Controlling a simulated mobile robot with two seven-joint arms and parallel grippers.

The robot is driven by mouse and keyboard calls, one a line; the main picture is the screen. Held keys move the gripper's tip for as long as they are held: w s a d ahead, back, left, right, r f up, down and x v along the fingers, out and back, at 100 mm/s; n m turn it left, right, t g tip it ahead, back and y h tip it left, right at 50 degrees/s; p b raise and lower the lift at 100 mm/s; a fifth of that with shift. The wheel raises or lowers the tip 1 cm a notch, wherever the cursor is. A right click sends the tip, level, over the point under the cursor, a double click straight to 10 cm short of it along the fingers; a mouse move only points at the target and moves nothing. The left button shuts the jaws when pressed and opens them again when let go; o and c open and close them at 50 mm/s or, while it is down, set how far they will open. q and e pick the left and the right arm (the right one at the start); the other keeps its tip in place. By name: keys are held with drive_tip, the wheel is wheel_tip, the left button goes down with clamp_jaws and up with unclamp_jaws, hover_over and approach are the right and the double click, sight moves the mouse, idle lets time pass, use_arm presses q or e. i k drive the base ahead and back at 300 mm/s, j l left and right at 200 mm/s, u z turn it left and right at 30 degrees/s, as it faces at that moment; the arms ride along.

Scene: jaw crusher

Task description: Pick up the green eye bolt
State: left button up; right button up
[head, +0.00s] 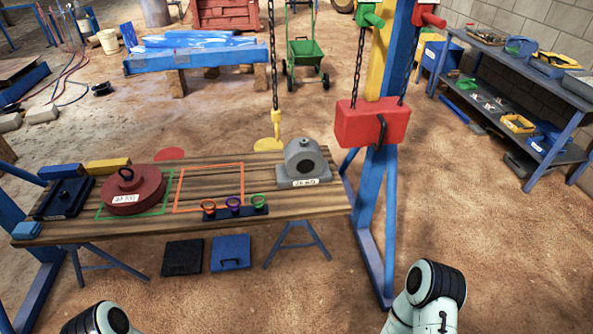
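The green eye bolt (258,201) stands at the right end of a small dark rack (220,217) near the front edge of the wooden table. A purple eye bolt (233,203) is in the middle and an orange eye bolt (209,207) is at the left end of the same rack. Only the rings show clearly; the shanks seem hidden in the rack. Parts of my two arms show at the bottom edge, well short of the table. Neither gripper shows in the head view.
The wooden table (300,205) also holds a red round weight (135,190) at left and a grey housing (305,160) behind the rack to the right. A red block (372,125) hangs on chains beside a blue post. A hook chain (274,60) hangs behind the table.

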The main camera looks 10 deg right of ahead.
sight(258, 205)
drive_tip(key=i+j+z, duration=0.1)
drive_tip(key=i+z, duration=0.15)
drive_tip(key=i, duration=0.15)
drive_tip(key=i+j+z, duration=0.2)
drive_tip(key=i, duration=0.15)
drive_tip(key=i+j+z, duration=0.25)
drive_tip(key=i, duration=0.15)
drive_tip(key=l, duration=0.05)
